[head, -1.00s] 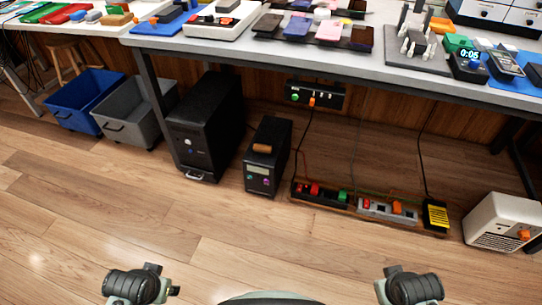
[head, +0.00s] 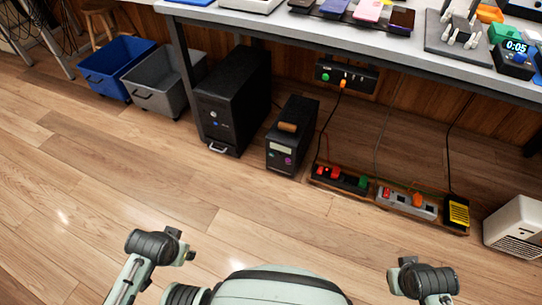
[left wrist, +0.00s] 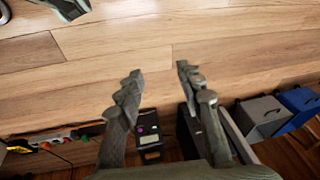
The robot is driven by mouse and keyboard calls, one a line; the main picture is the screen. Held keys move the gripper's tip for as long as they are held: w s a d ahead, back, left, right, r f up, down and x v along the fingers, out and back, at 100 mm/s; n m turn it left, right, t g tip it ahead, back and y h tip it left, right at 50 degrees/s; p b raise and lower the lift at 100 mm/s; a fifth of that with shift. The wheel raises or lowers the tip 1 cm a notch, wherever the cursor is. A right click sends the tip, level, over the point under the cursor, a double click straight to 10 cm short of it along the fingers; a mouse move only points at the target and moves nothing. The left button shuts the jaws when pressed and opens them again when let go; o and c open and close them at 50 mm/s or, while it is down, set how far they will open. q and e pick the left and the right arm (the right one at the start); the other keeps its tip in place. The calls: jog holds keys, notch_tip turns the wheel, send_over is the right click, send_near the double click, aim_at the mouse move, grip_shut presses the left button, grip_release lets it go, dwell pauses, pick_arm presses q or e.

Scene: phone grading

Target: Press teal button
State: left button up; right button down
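A small black box (head: 292,138) with a display stands on the floor under the workbench. A magenta button (head: 288,161) shows on its front, and a small teal button, hard to make out, sits to its left. The box also shows in the left wrist view (left wrist: 151,152), with the magenta and teal buttons near its top there. My left gripper (left wrist: 160,72) is open and empty, its fingers spread, with the box beyond them and not touched. Only part of my left arm shows in the head view.
A black computer tower (head: 233,100) stands left of the box. Power strips (head: 340,178) with coloured switches lie to its right, and a white heater-like unit (head: 515,226) is farther right. Grey (head: 160,85) and blue (head: 112,65) bins stand at left. The floor in front is clear.

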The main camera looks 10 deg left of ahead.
pick_arm(q)
grip_shut()
dwell(1.2)
